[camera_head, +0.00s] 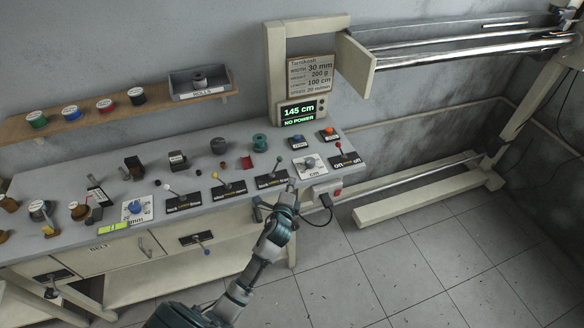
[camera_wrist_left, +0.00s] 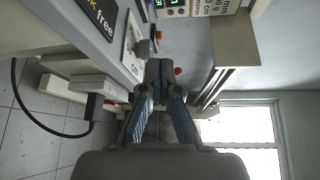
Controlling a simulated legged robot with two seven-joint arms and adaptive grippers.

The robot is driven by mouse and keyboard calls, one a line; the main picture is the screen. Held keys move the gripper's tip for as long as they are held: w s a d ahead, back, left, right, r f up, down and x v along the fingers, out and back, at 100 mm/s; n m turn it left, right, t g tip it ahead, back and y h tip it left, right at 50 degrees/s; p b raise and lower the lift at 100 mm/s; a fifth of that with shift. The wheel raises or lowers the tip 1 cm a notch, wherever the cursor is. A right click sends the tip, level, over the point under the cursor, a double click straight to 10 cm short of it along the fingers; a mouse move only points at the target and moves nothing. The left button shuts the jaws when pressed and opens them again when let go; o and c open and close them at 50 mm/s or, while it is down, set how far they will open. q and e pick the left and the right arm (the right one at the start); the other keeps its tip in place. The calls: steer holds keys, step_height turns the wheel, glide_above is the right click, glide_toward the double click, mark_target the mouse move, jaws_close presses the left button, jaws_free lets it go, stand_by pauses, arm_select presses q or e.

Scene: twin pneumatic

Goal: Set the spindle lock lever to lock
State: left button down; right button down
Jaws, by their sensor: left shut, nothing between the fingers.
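The green lever's plate (camera_head: 272,181) lies left of the white cm dial plate. A black plate (camera_wrist_left: 99,14) ending in "k free" shows in the left wrist view. The head view's print is too small to tell which lever is the spindle lock. My left gripper (camera_head: 290,187) is at the bench's front edge, just below the cm dial plate. Its fingers (camera_wrist_left: 160,68) are shut and empty. My right gripper is out of view.
A display (camera_head: 298,112) reads "145 cm" and "NO POWER". The cm dial (camera_head: 309,162) is close above my gripper. A box with a red switch (camera_head: 336,192) and plugged cable is right of it.

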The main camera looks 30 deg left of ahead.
arm_select(q)
steer(key=shift+d+r, duration=0.15)
steer(key=shift+r, duration=0.2)
